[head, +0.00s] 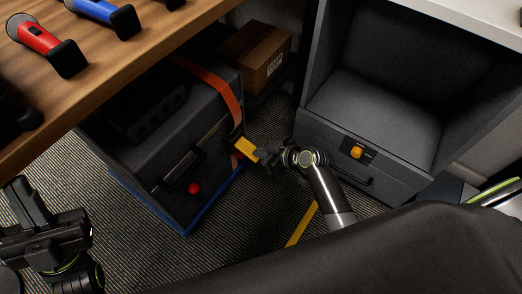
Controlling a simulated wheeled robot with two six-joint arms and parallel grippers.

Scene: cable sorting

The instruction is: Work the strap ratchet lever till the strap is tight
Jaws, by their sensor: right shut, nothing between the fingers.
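An orange strap (215,88) runs over the top of a dark grey case and down its right side. A yellow ratchet lever (245,146) sticks out from the strap on that side. The strap's lower part (236,160) shows just below the lever. My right gripper (263,157) is shut and empty, with its tips at the lever's outer end; I cannot tell whether they touch. My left gripper (32,205) is at the lower left, away from the strap; its finger gap is unclear.
The case stands on a blue base (150,205) and has a red knob (194,188). A wooden table (120,60) overhangs it at upper left. A cardboard box (255,55) stands behind. A grey cabinet (325,130) with an orange knob (356,152) is at right. Carpet (250,215) is open in front.

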